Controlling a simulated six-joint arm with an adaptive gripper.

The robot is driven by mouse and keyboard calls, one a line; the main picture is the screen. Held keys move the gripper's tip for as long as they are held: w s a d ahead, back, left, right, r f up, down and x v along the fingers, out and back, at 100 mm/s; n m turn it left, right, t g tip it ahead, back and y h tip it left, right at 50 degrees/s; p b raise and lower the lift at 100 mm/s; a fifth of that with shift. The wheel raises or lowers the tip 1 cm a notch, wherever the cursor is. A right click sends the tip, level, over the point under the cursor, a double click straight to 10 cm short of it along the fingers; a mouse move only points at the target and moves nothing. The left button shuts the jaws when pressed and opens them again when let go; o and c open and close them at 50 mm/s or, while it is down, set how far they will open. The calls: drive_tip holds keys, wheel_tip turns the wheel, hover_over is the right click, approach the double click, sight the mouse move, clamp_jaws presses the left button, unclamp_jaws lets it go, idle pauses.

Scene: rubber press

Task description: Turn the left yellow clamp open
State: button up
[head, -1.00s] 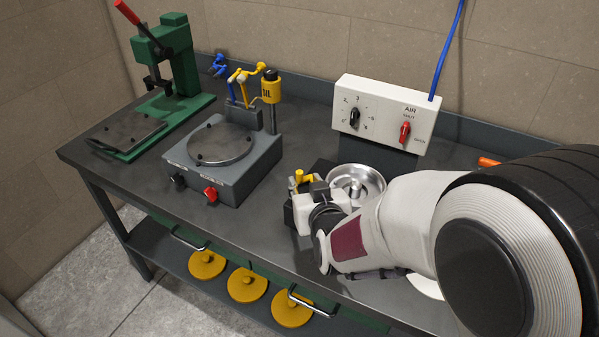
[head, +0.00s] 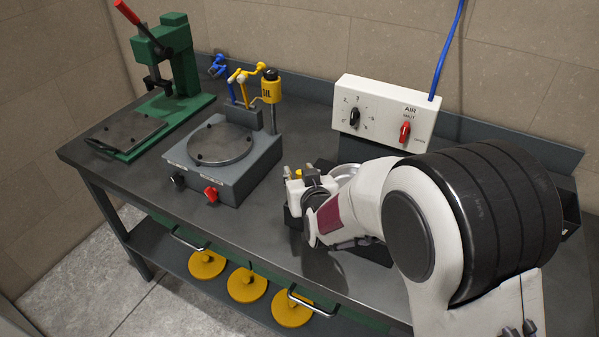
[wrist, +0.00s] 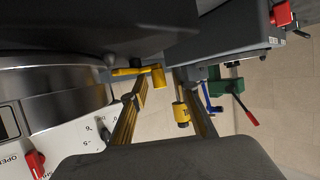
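A yellow clamp (wrist: 150,74) shows at top centre in the wrist view, a short bar with a block at its right end, beside a dark housing and the round steel bowl (wrist: 70,92). My gripper (wrist: 160,82) has its two fingers apart, with the clamp's block between or just beyond their tips. I cannot tell whether a finger touches it. In the head view my gripper (head: 298,188) is low beside the bowl (head: 345,173) and covers most of the clamp; only small yellow bits show. Only one yellow clamp can be made out.
The hot plate (head: 220,145) stands left of my gripper, with a yellow oil can (head: 271,88) behind it. The white air panel (head: 385,110) stands behind the bowl. A green press (head: 165,60) is at far left.

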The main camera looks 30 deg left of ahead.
drive_tip(key=shift+w+a, duration=0.1)
clamp_jaws()
drive_tip(key=shift+w+a+m+t+h, duration=0.15)
drive_tip(key=shift+m+t+h, duration=0.3)
drive_tip(key=shift+m+h, duration=0.45)
drive_tip(key=shift+w+a+m+t+h, duration=0.2)
drive_tip(key=shift+m+t+h, duration=0.3)
drive_tip(key=shift+m+h, duration=0.4)
drive_tip(key=shift+w+a+m+t+h, duration=0.15)
drive_tip(key=shift+m+t+h, duration=0.3)
drive_tip(key=shift+m+h, duration=0.65)
drive_tip(key=shift+h, duration=0.1)
drive_tip(key=shift+w+a+m+h, duration=0.1)
drive_tip(key=shift+w+m+h, duration=0.1)
drive_tip(key=shift+m+h, duration=0.6)
drive_tip(key=shift+w+m+h, duration=0.25)
drive_tip(key=shift+m+h, duration=0.4)
drive_tip(key=shift+h, duration=0.3)
drive_tip(key=shift+w+a+m+h, duration=0.1)
drive_tip(key=shift+w+m+h, duration=0.1)
drive_tip(key=shift+m+h, duration=0.6)
drive_tip(key=shift+w+d+m+h, duration=0.1)
drive_tip(key=shift+m+h, duration=0.15)
drive_tip(key=shift+h, duration=0.1)
